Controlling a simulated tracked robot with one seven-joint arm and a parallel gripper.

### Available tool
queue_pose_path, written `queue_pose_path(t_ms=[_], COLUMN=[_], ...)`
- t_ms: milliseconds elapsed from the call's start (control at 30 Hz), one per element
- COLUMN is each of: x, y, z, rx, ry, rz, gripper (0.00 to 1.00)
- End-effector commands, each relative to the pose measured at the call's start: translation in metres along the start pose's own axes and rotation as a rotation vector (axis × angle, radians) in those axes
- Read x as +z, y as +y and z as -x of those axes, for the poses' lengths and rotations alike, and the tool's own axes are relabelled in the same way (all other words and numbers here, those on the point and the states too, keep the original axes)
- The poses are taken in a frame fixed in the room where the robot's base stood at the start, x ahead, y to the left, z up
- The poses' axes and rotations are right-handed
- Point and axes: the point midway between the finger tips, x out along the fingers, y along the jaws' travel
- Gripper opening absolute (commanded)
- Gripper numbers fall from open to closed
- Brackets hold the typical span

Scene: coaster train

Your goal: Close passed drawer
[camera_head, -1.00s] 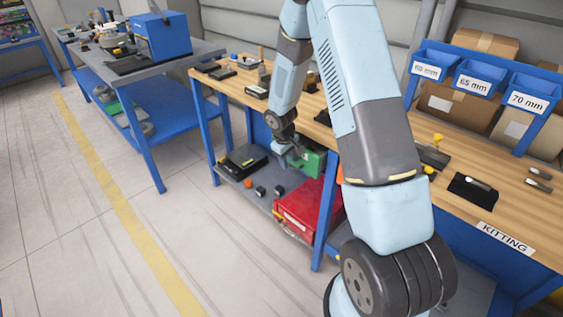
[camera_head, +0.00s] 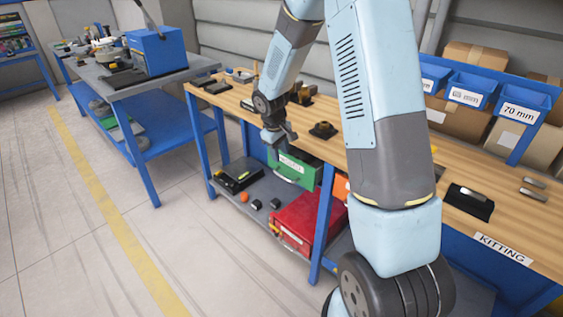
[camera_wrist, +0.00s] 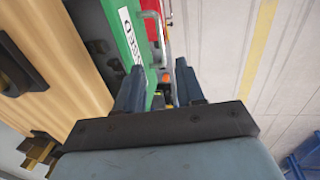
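The green passed drawer (camera_head: 297,172) is under the wooden bench top, and its front with a white label and handle stands out below the top's edge. In the wrist view its green front (camera_wrist: 118,12) shows at the upper left, with the end of the label readable as "SSED". My gripper (camera_head: 283,138) is just above the drawer front, beside the bench edge. In the wrist view the two fingers of my gripper (camera_wrist: 160,85) are apart with nothing held between them. I cannot tell whether the left finger touches the drawer.
The wooden bench top (camera_head: 235,103) carries small dark parts. A red case (camera_head: 308,222) and a black tray (camera_head: 238,177) are on the lower shelf. An orange front (camera_head: 341,188) shows right of the bench leg, partly behind my arm. The floor at left is clear.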

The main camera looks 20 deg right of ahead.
Motion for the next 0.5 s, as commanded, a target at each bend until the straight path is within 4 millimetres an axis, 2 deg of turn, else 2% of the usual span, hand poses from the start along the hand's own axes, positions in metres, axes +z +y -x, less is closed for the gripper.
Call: queue_pose_path(t_ms=[100, 200, 500], x=[0.0, 0.0, 0.0], y=[0.001, 0.0, 0.0], z=[0.015, 0.022, 0.026], rx=[0.001, 0.001, -0.001], ry=[0.002, 0.001, 0.0], rz=[-0.001, -0.001, 0.0], gripper=[0.38, 0.38, 0.38])
